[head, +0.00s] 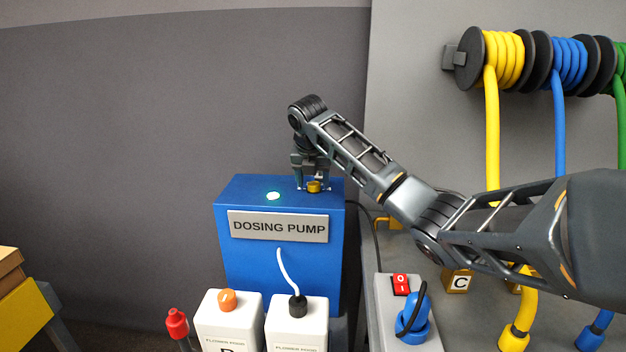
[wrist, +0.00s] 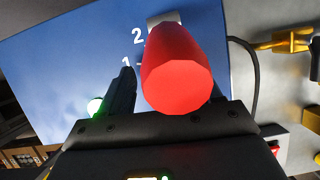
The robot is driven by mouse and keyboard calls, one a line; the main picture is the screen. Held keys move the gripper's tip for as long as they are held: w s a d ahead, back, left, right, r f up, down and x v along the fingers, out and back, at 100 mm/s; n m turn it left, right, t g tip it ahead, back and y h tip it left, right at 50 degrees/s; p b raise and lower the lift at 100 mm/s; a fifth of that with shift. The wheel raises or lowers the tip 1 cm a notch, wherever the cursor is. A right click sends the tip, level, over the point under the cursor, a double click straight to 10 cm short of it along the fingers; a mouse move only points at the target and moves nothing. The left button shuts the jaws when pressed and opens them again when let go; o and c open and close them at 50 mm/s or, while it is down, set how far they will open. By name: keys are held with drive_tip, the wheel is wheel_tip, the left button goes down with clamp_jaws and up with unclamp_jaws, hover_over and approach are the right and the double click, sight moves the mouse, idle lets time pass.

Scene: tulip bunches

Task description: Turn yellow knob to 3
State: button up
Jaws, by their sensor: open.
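The yellow knob (head: 314,187) sits on top of the blue dosing pump (head: 275,262), near its right back corner. My gripper (head: 313,181) points down over the knob, with its open fingers either side of it. Whether they touch it I cannot tell. In the wrist view, a large red rounded object (wrist: 176,68) fills the space between the fingers and hides the yellow knob and most of the right finger. What it is I cannot tell. White numbers 1 and 2 show left of it on the blue top. The 3 and the knob's setting are hidden.
A lit lamp (head: 273,196) is on the pump top. White bottles (head: 297,325) stand in front, with a red-capped item (head: 177,323) to the left. A grey box with a red switch (head: 401,284) and blue plug (head: 413,322) is at right, below hose reels (head: 505,60).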

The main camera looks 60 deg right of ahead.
drive_tip(key=shift+d+f, duration=0.1)
drive_tip(key=shift+f, duration=0.25)
drive_tip(key=shift+c, duration=0.4)
drive_tip(key=c, duration=1)
drive_tip(key=shift+o, duration=0.2)
